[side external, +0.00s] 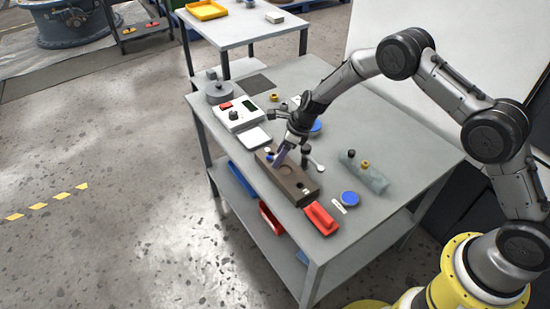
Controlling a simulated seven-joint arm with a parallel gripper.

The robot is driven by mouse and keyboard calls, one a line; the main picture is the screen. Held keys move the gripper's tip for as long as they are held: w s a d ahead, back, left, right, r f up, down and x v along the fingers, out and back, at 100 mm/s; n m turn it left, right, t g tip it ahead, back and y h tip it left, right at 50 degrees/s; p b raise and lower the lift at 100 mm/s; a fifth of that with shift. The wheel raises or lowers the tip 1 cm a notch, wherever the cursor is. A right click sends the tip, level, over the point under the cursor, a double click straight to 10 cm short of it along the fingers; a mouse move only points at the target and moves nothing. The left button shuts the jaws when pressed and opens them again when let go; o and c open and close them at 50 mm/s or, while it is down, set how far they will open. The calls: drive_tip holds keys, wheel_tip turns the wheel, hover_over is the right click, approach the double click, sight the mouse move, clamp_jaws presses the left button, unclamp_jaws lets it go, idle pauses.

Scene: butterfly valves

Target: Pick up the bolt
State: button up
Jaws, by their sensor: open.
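My gripper (283,155) is open and points down over the left end of a brown block (288,183) on the grey workbench. The block has round recesses in its top. A small blue and white piece (268,152) is at the block's left end, close beside my fingers. I cannot tell whether they touch. No bolt can be made out for certain at this size. A grey block (376,181) to the right carries a small brass piece (365,164) and a dark piece (351,154), which look like fasteners.
A white device (237,116) with a red button and a grey round part (220,92) stand at the back left. A red object (321,218) and a blue disc (349,198) lie at the front. The workbench (405,165) has free room on its right side.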

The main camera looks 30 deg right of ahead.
clamp_jaws()
idle(0.4)
